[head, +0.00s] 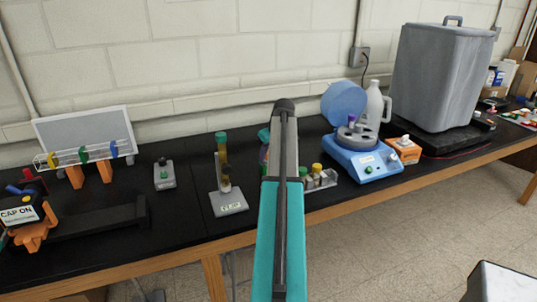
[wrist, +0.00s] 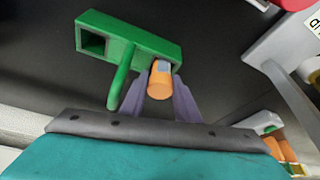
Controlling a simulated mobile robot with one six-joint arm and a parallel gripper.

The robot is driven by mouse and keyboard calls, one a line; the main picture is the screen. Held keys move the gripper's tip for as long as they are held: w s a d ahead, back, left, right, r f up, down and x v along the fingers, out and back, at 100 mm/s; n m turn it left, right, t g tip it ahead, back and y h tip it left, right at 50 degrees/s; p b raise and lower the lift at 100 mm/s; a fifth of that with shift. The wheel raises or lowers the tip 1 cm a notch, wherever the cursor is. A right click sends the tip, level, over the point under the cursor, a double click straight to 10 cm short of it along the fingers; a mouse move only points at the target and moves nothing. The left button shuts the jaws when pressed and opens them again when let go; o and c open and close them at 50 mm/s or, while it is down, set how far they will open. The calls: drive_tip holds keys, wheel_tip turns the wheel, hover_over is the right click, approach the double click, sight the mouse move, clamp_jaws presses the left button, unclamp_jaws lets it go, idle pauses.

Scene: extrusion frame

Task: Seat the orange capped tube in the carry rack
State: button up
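The orange capped tube (wrist: 159,82) shows in the wrist view with its orange end towards the camera and a grey part beyond. My gripper (wrist: 163,88) has its two purple fingers closed against either side of it. A green block (wrist: 130,38), which looks like the carry rack, is just beyond the fingers. It has an empty square opening at its left end and a green bar sticking out. The tube's grey part overlaps the block's right end; I cannot tell whether it is inside an opening. In the head view my arm hides the gripper, tube and rack.
A blue centrifuge (head: 360,150) with its lid open stands right of my arm, beside small capped vials (head: 316,172). A grey stand (head: 230,200) is to the left. White and orange parts (wrist: 285,150) lie at the wrist view's lower right.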

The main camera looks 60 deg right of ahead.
drive_tip(key=shift+o, duration=0.4)
drive_tip(key=shift+r, duration=0.1)
drive_tip(key=b+v, duration=0.2)
drive_tip(key=v, duration=1)
drive_tip(key=shift+w, duration=0.15)
idle(0.7)
